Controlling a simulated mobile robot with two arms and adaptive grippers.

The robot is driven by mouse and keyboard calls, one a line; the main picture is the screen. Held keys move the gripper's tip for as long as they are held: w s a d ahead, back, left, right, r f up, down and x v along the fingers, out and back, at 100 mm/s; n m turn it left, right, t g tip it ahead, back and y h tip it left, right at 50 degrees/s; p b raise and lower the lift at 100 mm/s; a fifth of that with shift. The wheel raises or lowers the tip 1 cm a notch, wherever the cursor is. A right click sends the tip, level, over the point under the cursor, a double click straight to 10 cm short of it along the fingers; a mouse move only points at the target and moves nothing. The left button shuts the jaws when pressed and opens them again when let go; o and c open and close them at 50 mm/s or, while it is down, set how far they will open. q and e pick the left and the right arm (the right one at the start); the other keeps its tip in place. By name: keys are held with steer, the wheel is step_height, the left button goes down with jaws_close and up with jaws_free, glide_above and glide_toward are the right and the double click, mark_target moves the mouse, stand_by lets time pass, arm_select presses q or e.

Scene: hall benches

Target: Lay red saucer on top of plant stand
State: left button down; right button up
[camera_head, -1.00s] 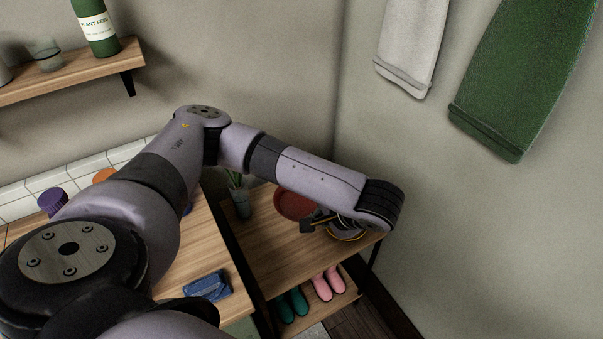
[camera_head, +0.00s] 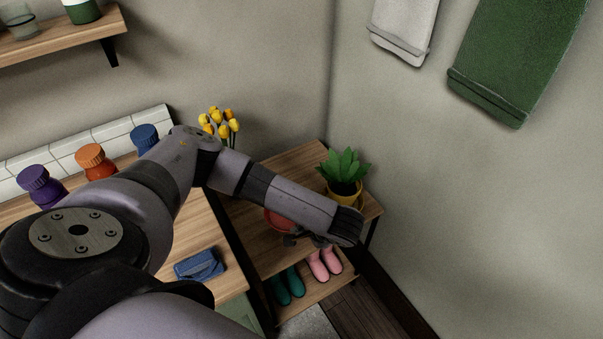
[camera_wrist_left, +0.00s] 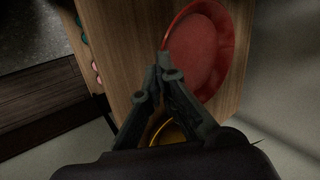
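The plant stand (camera_head: 282,163) appears to be the wooden-topped stand with a lower shelf, right of the counter. The red saucer (camera_head: 277,219) is at its top, mostly hidden behind my left arm in the head view. In the left wrist view the saucer (camera_wrist_left: 208,55) shows its red inner face and raised rim, over the wood. My left gripper (camera_head: 300,239) is at the saucer's near edge. In the wrist view its fingers (camera_wrist_left: 165,72) close together on the rim. I cannot tell whether the saucer touches the wood. My right gripper is not in view.
A leafy plant in a yellow pot (camera_head: 343,198) stands at the stand's back right. Yellow tulips (camera_head: 220,124) rise behind my arm. Pink boots (camera_head: 324,263) and teal boots (camera_head: 288,286) stand on the lower shelf. A blue folded cloth (camera_head: 199,265) lies on the counter.

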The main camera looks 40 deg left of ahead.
mark_target(302, 243)
arm_select(q)
step_height(302, 243, down, 4)
steer(key=shift+f, duration=0.2)
steer(key=c, duration=2.3)
jaws_free()
steer(key=shift+f+b, duration=0.1)
steer(key=shift+b, duration=0.2)
steer(key=shift+o, duration=1.1)
steer(key=shift+r, duration=0.2)
steer(key=p+v, duration=0.1)
steer(key=v, duration=1.1)
